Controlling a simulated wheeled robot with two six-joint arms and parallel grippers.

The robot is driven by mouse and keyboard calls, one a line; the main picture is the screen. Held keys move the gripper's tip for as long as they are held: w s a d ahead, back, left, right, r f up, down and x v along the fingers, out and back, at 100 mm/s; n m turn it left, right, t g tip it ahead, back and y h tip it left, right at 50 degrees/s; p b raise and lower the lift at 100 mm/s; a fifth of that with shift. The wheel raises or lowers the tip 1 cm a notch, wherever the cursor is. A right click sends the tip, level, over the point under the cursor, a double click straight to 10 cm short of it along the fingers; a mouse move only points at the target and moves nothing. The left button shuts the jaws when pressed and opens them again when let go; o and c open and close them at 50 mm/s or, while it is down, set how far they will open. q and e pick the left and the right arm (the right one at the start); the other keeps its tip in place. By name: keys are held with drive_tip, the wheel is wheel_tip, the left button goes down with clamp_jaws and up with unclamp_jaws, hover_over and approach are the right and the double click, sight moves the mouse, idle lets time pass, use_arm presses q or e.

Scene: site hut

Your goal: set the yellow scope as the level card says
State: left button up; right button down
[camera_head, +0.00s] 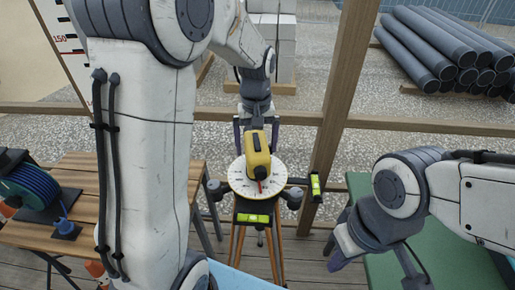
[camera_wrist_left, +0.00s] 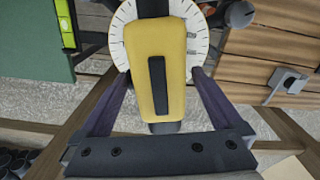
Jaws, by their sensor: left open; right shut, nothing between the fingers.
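The yellow scope (camera_head: 258,163) sits on a round white dial (camera_head: 241,181) with dark marks, on top of a tripod (camera_head: 275,252). A small red pointer shows at the dial's near side; the marks are too small to read. My left gripper (camera_head: 256,132) is open behind the scope. In the left wrist view the scope (camera_wrist_left: 158,75) lies between its two spread fingers, with gaps on both sides. My right gripper (camera_head: 343,246) is shut and empty, right of the tripod. I cannot make out a level card in either view.
Two yellow-green vials (camera_head: 253,218) (camera_head: 315,186) sit at the tripod head, with dark knobs around it. A wooden table (camera_head: 170,185) with a blue reel (camera_head: 28,187) stands left. A green table (camera_head: 440,250) stands right. A wooden post (camera_head: 335,100) rises behind.

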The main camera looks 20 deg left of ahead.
use_arm(q)
drive_tip(key=shift+f, duration=1.4)
drive_tip(key=shift+s, duration=0.1)
clamp_jaws()
drive_tip(key=shift+d, duration=0.1)
